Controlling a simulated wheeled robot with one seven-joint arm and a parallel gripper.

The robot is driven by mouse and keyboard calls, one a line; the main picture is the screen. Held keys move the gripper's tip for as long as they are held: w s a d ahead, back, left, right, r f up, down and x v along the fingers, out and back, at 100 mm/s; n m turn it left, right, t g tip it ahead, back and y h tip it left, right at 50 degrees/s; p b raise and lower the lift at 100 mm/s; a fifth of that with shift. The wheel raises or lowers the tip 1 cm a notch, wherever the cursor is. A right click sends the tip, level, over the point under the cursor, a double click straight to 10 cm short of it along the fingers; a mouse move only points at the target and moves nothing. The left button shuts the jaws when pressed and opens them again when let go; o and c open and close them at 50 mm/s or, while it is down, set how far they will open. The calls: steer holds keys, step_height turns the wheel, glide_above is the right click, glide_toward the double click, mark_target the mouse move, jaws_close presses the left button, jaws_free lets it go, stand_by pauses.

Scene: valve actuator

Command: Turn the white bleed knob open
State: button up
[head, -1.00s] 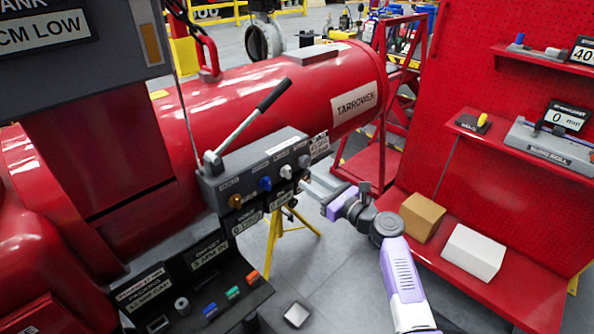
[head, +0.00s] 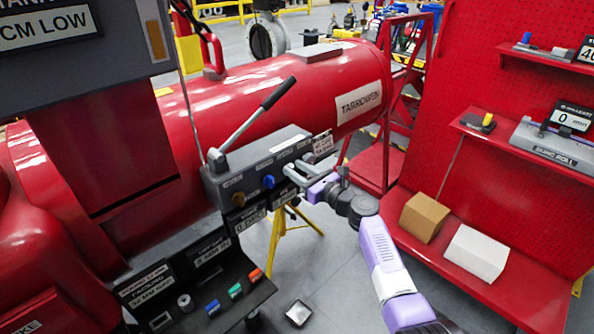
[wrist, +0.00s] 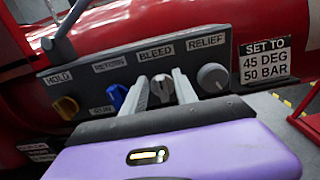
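The white bleed knob (wrist: 161,88), greyish in this light, sits under the BLEED label on the grey panel (wrist: 95,82) in the wrist view. My gripper (wrist: 160,76) points at it with its fingers apart, one on each side of the knob. I cannot tell whether the fingertips touch it. In the head view my gripper (head: 292,171) reaches the right part of the panel front, and its fingers hide the bleed knob there.
A round grey RELIEF knob (wrist: 212,78) stands close beside my right finger. A blue knob (wrist: 117,97) is left of the fingers, and a yellow knob (wrist: 66,107) is further left. A long lever (head: 250,118) rises above the panel. A red shelf unit (head: 500,210) stands right.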

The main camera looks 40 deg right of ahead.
jaws_close()
steer(key=shift+a+f+n+b, duration=0.3)
steer(key=shift+n+b, duration=2.05)
steer(key=shift+n, duration=0.4)
steer(key=shift+a+f+n+b, duration=0.35)
steer(key=shift+n+b, duration=1.95)
steer(key=shift+n, duration=0.5)
steer(key=shift+a+f+n+b, duration=0.25)
steer(key=shift+f+n+b, duration=0.05)
steer(key=shift+n+b, duration=2.25)
steer(key=shift+n, duration=0.4)
jaws_free()
steer(key=shift+r, duration=0.1)
